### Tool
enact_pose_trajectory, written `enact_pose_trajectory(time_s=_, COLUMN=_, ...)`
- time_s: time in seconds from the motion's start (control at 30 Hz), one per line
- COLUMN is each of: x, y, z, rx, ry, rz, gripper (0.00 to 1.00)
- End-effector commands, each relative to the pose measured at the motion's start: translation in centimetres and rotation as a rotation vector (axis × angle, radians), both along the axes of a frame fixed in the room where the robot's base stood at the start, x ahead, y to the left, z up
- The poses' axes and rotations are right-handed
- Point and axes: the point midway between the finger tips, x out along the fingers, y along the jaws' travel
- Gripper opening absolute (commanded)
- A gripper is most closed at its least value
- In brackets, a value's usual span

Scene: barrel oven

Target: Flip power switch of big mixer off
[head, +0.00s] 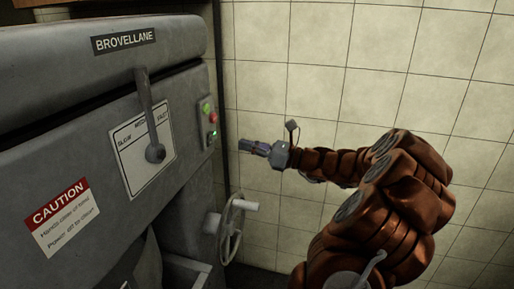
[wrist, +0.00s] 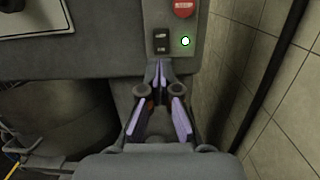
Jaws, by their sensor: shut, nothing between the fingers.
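The big grey mixer (head: 75,75) labelled BROVELLANE fills the left of the head view. Its control panel (head: 206,122) carries a green and a red button. In the wrist view the black power switch (wrist: 161,41) sits below the red button (wrist: 184,8), beside a lit green lamp (wrist: 185,41). The position of the switch rocker is too small to tell. My gripper (head: 241,145) is shut and empty, just right of the panel in the head view. In the wrist view its fingertips (wrist: 160,72) point at the area just below the switch; contact cannot be told.
A lever (head: 150,115) stands out from the mixer's front. A handwheel (head: 231,228) juts from its lower right side, below my gripper. A tiled wall (head: 320,60) and a dark vertical pipe (wrist: 272,70) are close on the right.

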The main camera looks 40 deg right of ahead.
Motion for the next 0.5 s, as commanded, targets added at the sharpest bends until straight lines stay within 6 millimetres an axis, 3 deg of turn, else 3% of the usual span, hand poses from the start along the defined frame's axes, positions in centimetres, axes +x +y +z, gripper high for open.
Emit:
enact_pose_trajectory(time_s=0.3, x=4.7, y=2.9, z=0.7, rx=0.000, ry=0.002, rz=0.001, gripper=0.00)
enact_pose_trajectory(time_s=0.5, x=6.6, y=4.0, z=1.0, rx=-0.001, ry=0.001, rz=0.001, gripper=0.00)
